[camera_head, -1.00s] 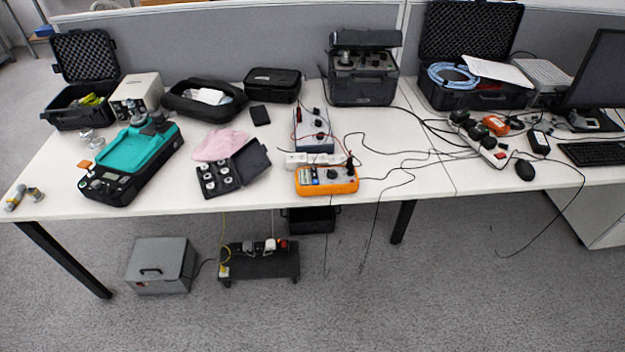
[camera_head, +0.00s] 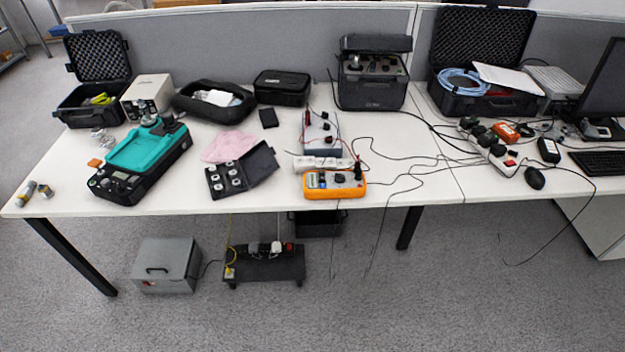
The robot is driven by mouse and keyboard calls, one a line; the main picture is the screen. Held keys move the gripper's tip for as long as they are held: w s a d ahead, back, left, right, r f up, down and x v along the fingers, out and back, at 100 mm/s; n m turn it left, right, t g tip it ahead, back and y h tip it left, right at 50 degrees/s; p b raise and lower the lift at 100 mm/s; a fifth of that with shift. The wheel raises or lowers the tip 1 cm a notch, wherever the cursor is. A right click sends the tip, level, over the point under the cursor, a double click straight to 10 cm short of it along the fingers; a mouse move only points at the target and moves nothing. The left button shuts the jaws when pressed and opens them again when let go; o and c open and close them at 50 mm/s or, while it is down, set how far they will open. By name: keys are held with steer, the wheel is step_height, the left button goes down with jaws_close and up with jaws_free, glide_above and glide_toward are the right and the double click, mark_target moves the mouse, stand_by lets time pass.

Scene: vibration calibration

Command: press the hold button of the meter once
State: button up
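The meter looks to be the orange-cased unit (camera_head: 335,193) near the table's front edge, a little right of the picture's middle. It lies face up with a small display at its left, a dark dial and leads plugged in at its right. The hold button is too small to make out. A second orange item (camera_head: 505,132), partly among cables, lies farther right; I cannot tell what it is. My gripper is not in view.
A teal-topped device (camera_head: 140,150) stands farther left.

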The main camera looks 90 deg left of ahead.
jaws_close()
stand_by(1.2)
